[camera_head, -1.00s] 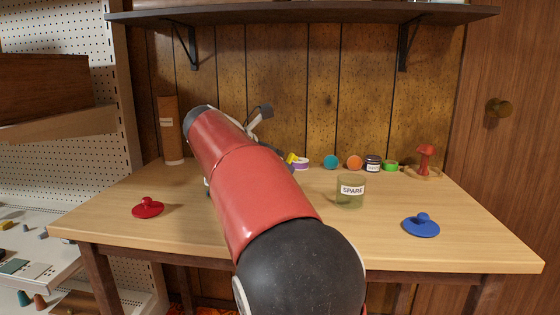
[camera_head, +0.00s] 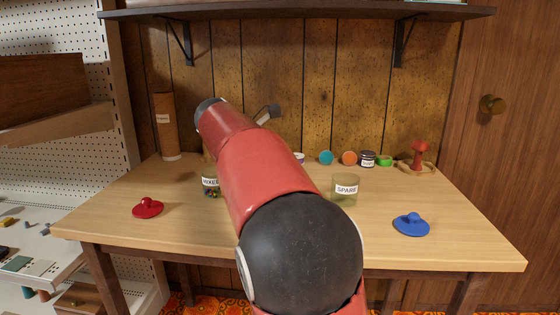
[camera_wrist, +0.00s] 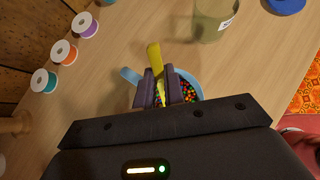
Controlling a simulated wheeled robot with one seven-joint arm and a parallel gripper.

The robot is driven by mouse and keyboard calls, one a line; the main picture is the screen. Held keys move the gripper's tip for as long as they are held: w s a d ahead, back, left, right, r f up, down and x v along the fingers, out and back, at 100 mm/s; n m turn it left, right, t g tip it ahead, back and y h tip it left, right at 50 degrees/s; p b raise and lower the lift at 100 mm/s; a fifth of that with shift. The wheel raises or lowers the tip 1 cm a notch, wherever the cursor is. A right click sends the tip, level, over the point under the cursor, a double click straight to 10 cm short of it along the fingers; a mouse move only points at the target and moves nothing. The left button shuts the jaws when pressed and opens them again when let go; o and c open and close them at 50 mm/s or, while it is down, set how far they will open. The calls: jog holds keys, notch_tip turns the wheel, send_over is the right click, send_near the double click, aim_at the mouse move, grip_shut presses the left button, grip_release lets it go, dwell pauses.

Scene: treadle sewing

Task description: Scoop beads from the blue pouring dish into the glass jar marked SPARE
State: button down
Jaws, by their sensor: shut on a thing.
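The glass jar marked SPARE (camera_head: 345,188) stands upright and open on the table, right of my arm; it also shows at the top of the wrist view (camera_wrist: 213,20). The blue pouring dish (camera_wrist: 194,78) sits below my gripper in the wrist view, with many-coloured beads (camera_wrist: 189,94) in it. My gripper (camera_wrist: 161,90) is over the dish, shut on a yellow scoop (camera_wrist: 154,56). Whether the scoop's lower end touches the beads is hidden by the fingers. In the head view, my arm hides the dish, scoop and fingers.
A jar labelled MIXED (camera_head: 210,184), with beads inside, stands close left of my arm. A red lid (camera_head: 148,207) and a blue lid (camera_head: 411,224) lie near the front. Spools and small jars line the back. Clear tabletop lies around SPARE.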

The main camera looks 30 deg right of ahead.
jog(key=shift+w+d+f+y+p, duration=0.1)
jog(key=shift+d+y+p, duration=0.8)
jog(key=shift+p, duration=1.35)
jog(key=shift+d+f+g+y, duration=0.2)
jog(key=shift+f+g+y, duration=0.1)
jog(key=shift+y, duration=0.4)
jog(key=y, duration=0.1)
jog(key=d+y, duration=0.1)
jog(key=y, duration=0.1)
jog(key=shift+w+d+f+g, duration=0.25)
jog(key=shift+d+f+g, duration=0.05)
jog(key=shift+d+f, duration=0.05)
jog(key=y, duration=0.1)
jog(key=d+y, duration=0.1)
jog(key=y, duration=0.1)
jog(key=shift+w+d+r+g, duration=0.15)
jog(key=shift+d+r+g, duration=0.05)
jog(key=shift+d+g, duration=0.1)
jog(key=shift+a+r, duration=0.1)
jog(key=shift+r, duration=0.7)
jog(key=shift+d+r, duration=0.1)
jog(key=shift+d, duration=0.1)
